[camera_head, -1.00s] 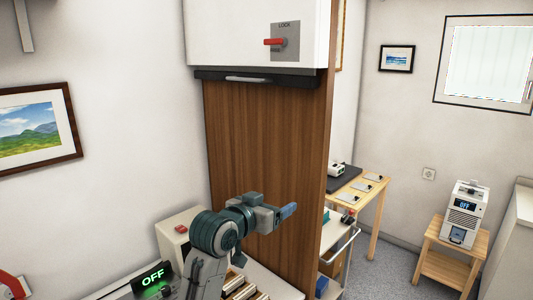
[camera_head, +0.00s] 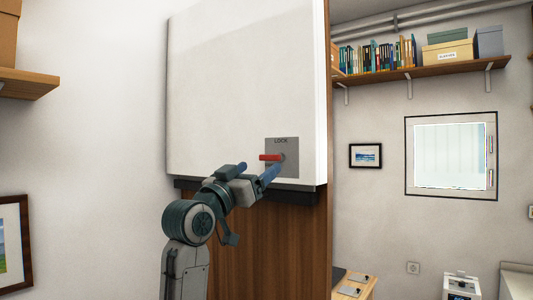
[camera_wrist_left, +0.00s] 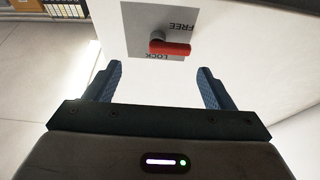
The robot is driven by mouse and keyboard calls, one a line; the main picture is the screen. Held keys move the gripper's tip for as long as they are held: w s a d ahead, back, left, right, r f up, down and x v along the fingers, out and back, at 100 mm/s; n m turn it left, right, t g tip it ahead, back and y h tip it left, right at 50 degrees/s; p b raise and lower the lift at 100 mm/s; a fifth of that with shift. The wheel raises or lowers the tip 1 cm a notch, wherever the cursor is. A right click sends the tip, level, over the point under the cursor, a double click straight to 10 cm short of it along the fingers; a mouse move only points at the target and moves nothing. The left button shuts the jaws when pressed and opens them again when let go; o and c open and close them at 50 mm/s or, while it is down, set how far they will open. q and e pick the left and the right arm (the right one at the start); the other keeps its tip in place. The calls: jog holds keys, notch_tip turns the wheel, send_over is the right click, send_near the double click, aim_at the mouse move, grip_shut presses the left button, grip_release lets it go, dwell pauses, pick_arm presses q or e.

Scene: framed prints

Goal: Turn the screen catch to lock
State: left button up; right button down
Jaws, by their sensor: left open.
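The screen catch is a red lever (camera_head: 270,157) on a grey plate (camera_head: 290,148) near the lower right corner of the white screen (camera_head: 230,85). The plate reads LOCK at its top. The lever lies level, its handle pointing left from the hub. In the left wrist view the red lever (camera_wrist_left: 170,48) appears upside down, and the plate (camera_wrist_left: 140,18) reads FREE and LOCK on opposite sides. My left gripper (camera_head: 257,169) is open and empty, just below the lever. In the left wrist view its fingers (camera_wrist_left: 160,72) are spread wide, with the lever ahead between them and apart from both.
A dark rail (camera_head: 305,195) runs under the screen, above a brown wooden panel (camera_head: 265,245). A shelf (camera_head: 440,70) with books and boxes hangs at right. A framed picture (camera_head: 365,156) and a window (camera_head: 450,155) are on the far wall.

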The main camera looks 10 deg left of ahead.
aim_at(268, 158)
pick_arm(q)
jog(key=w, duration=0.1)
jog(key=w+r+p, duration=0.1)
jog(key=w, duration=0.1)
jog(key=shift+w+d+r+p, duration=0.15)
jog(key=shift+w+r+p, duration=0.05)
jog(key=shift+p, duration=0.1)
jog(key=shift+w+r+p, duration=0.2)
jog(key=shift+w+p, duration=0.25)
jog(key=shift+w, duration=0.7)
jog(key=shift+d+r, duration=0.1)
jog(key=shift+d, duration=0.3)
jog(key=shift+c, duration=0.5)
jog(key=c, duration=0.7)
jog(key=shift+c, duration=0.9)
pick_arm(e)
jog(key=r, duration=0.2)
jog(key=a+r, duration=0.1)
jog(key=shift+w+r, duration=0.25)
